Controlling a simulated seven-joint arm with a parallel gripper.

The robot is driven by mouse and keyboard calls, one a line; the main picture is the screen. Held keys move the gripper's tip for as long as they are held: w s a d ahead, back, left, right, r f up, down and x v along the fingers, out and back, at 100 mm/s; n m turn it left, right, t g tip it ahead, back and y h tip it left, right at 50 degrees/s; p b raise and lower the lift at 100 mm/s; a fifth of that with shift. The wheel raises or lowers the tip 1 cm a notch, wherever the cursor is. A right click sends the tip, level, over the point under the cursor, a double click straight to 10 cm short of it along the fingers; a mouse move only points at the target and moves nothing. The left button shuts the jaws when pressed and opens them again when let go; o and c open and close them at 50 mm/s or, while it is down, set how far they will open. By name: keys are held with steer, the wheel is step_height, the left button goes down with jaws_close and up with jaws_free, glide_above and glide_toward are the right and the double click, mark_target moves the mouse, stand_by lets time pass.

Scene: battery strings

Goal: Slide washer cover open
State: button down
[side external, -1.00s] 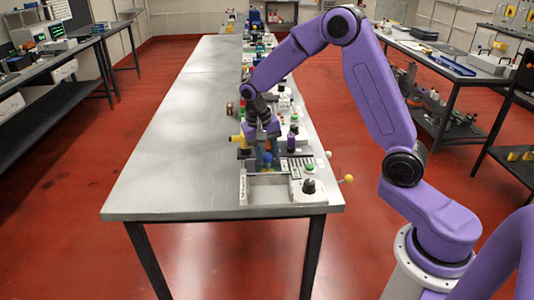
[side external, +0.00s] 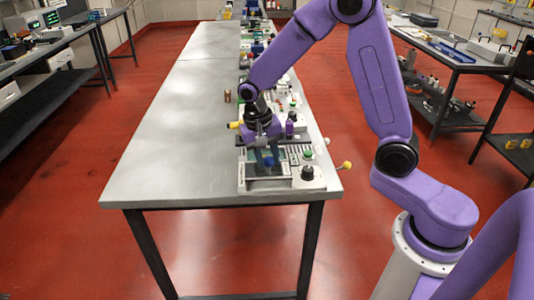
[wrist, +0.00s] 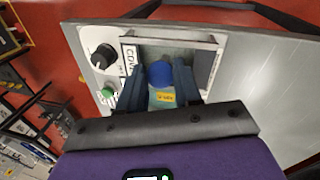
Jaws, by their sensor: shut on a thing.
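The washer unit is a pale box (side external: 243,178) at the near end of the bench; it also fills the upper middle of the wrist view (wrist: 217,44). A blue knob (wrist: 160,74) stands between my two fingers, with a yellow label (wrist: 165,97) just below it in that view. The knob appears to sit on the cover, whose edges are partly hidden by my fingers. My gripper (side external: 268,160) points down over the box, shut on the blue knob. In the wrist view, my gripper (wrist: 158,84) has one dark finger on each side of the knob.
A black dial (wrist: 103,56) and a green button (wrist: 107,91) sit beside the box. Several devices line the bench behind my gripper. The bench's left side (side external: 180,150) is clear.

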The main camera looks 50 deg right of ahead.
steer(key=shift+s+a, duration=0.2)
steer(key=shift+a, duration=0.05)
steer(key=c, duration=0.9)
jaws_free()
steer(key=shift+c, duration=0.2)
steer(key=shift+o, duration=0.8)
step_height(320, 180, up, 17)
steer(key=w+a, duration=0.2)
steer(key=shift+a, duration=0.35)
steer(key=shift+r, duration=0.1)
